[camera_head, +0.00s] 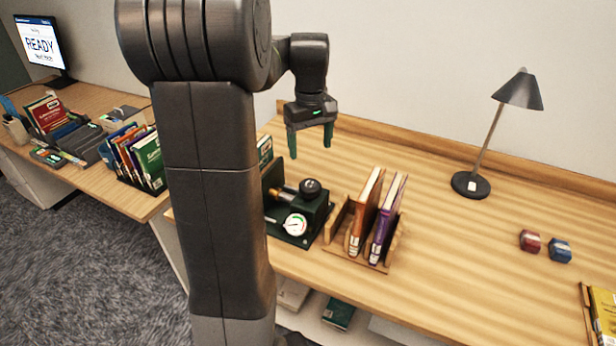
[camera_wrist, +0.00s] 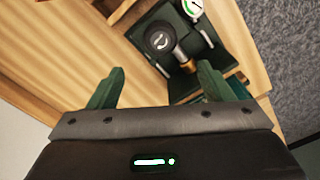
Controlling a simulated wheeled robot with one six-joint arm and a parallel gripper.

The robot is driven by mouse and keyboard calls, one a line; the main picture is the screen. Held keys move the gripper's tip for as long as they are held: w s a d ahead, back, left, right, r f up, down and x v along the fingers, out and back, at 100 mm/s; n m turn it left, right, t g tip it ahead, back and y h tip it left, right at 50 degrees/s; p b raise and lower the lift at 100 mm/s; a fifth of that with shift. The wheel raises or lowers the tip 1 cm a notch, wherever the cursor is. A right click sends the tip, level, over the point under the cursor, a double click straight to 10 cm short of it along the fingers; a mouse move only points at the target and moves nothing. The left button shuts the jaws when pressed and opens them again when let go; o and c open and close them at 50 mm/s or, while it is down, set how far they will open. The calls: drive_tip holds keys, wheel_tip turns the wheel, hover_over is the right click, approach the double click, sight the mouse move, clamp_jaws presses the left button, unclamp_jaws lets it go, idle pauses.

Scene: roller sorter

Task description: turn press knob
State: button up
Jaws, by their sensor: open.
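The press knob (camera_head: 310,187) is a round black knob on top of a dark green press (camera_head: 317,212). A brass shaft (camera_head: 285,194) and a white dial gauge (camera_head: 295,224) are beside it. My gripper (camera_head: 310,143) is open and empty, pointing down above and behind the press. In the wrist view its green fingers (camera_wrist: 158,86) are spread, and the knob lies beyond them, untouched. My arm hides part of the press's left side.
A wooden rack (camera_head: 358,258) with two books stands right of the press. A black lamp (camera_head: 472,184), a red block (camera_head: 530,241) and a blue block (camera_head: 560,251) are farther right. Books (camera_head: 147,160) and a monitor (camera_head: 41,45) are at left. The middle right of the table is clear.

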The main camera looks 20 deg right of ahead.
sight(310, 184)
wheel_tip(310, 184, down, 12)
drive_tip(key=shift+f+p, duration=0.2)
drive_tip(key=shift+p, duration=0.3)
drive_tip(key=c, duration=1)
drive_tip(key=shift+o, duration=0.2)
drive_tip(key=shift+m, duration=0.4)
drive_tip(key=m, duration=0.4)
drive_tip(key=shift+m+b, duration=0.3)
drive_tip(key=shift+b, duration=0.1)
drive_tip(key=m, duration=0.5)
drive_tip(key=shift+m, duration=0.3)
drive_tip(key=m+b, duration=0.1)
drive_tip(key=m, duration=0.9)
drive_tip(key=shift+m, duration=0.4)
